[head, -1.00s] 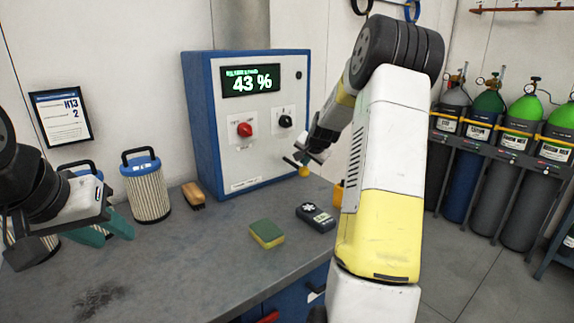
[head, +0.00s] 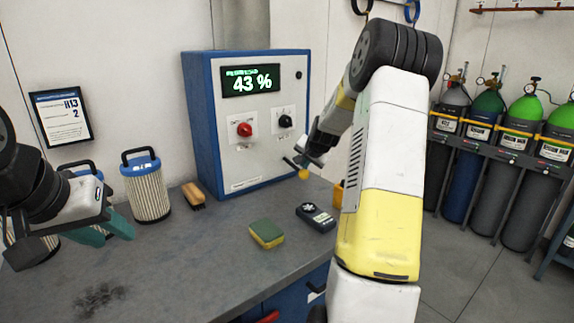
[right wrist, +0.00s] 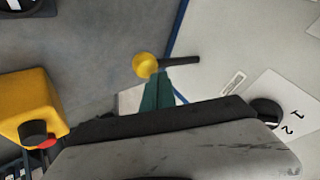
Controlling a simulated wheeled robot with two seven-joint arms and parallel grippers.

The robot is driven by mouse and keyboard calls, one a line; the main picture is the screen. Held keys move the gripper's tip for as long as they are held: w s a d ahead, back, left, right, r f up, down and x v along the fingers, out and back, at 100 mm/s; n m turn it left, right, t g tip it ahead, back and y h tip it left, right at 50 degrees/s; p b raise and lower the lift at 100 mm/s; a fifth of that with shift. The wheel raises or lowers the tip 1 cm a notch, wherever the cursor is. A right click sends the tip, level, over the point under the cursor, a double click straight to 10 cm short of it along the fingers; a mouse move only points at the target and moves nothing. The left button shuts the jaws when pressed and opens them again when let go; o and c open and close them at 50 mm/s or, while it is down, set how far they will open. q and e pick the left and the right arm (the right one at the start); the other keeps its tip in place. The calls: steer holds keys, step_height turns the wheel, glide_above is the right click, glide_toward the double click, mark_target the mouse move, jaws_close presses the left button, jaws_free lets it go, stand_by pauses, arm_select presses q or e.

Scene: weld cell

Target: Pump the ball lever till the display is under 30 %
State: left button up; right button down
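The display (head: 251,80) on the blue and white cabinet (head: 228,165) reads 43 %. The ball lever, a dark rod with a yellow ball (head: 303,174), sticks out low on the cabinet's right side. It also shows in the right wrist view (right wrist: 145,65). My right gripper (head: 308,160) is at the lever. In the right wrist view its teal fingertips (right wrist: 158,88) are together beside the ball, overlapping the rod's near edge; I cannot tell whether they touch. My left gripper (head: 112,232) is open and empty above the bench at the left.
A red knob (head: 244,130) and a black knob (head: 285,121) are on the cabinet front. A filter (head: 149,195), a brush (head: 193,195), a sponge (head: 267,234) and a dark meter (head: 316,217) stand or lie on the bench (head: 190,265). A yellow box (right wrist: 25,105) is near my right gripper.

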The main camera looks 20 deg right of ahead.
steer(key=shift+a+f, duration=0.1)
steer(key=shift+f, duration=0.9)
stand_by(0.8)
steer(key=shift+r, duration=0.1)
steer(key=shift+r, duration=2.65)
step_height(320, 180, up, 5)
